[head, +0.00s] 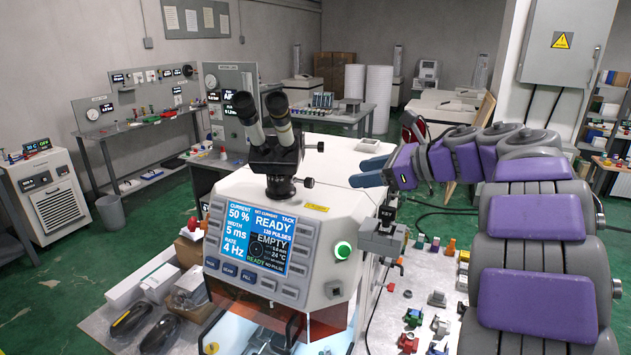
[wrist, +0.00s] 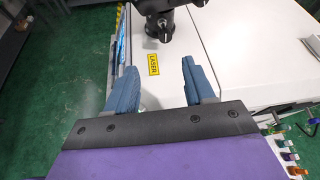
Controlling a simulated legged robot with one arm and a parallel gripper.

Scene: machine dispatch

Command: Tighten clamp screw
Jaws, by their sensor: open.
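A white laser welding machine (head: 330,205) carries a black microscope head (head: 275,150) on top. Black screw knobs stick out to its right: an upper one (head: 320,147) and a lower one (head: 308,182) near the mount's base. I cannot tell which is the clamp screw. My gripper (head: 368,171) is open, its blue fingers pointing left above the machine's top, to the right of the knobs and apart from them. In the wrist view my gripper (wrist: 159,66) has nothing between its fingers. The black mount (wrist: 160,22) is beyond the fingertips, and a yellow LASER label (wrist: 153,64) shows between them.
A grey KEY fixture (head: 384,238) stands at the machine's right side, below my gripper. Small coloured parts (head: 413,318) lie on the bench to the right. Boxes (head: 160,280) and a black pedal-like item (head: 132,318) lie left of the machine. Green floor is open further left.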

